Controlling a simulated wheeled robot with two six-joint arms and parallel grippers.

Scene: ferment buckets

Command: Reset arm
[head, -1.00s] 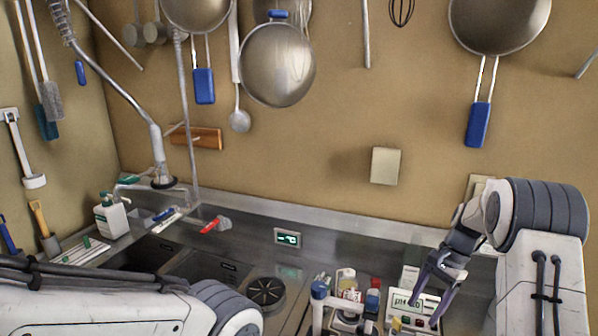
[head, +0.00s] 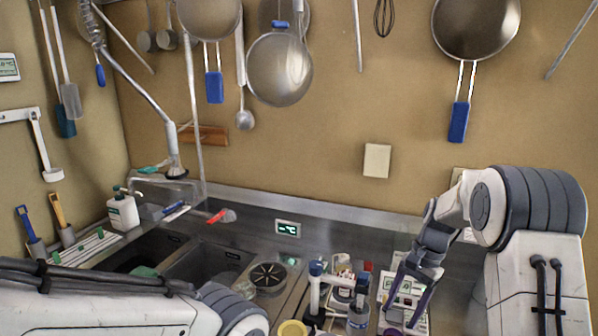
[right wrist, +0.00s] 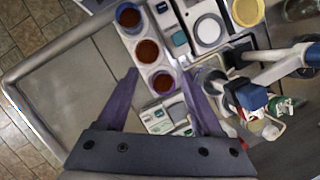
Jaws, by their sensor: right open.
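My right gripper (head: 408,300) is open at the lower right of the head view, with its purple fingers pointing down over the counter equipment. In the right wrist view the two purple fingers (right wrist: 160,95) are spread apart with nothing between them. Below and beyond them is a pale holder with several blue-rimmed cups of brown contents (right wrist: 148,50). My left arm (head: 110,300) enters from the left of the head view, but its gripper is out of frame.
A sink (head: 205,262) and a soap bottle (head: 122,212) are at the left. A blue-and-white stand (head: 316,290) and bottles crowd beside my right gripper. Pans (head: 279,70) hang on the wall. Bare steel (right wrist: 75,105) lies left in the wrist view.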

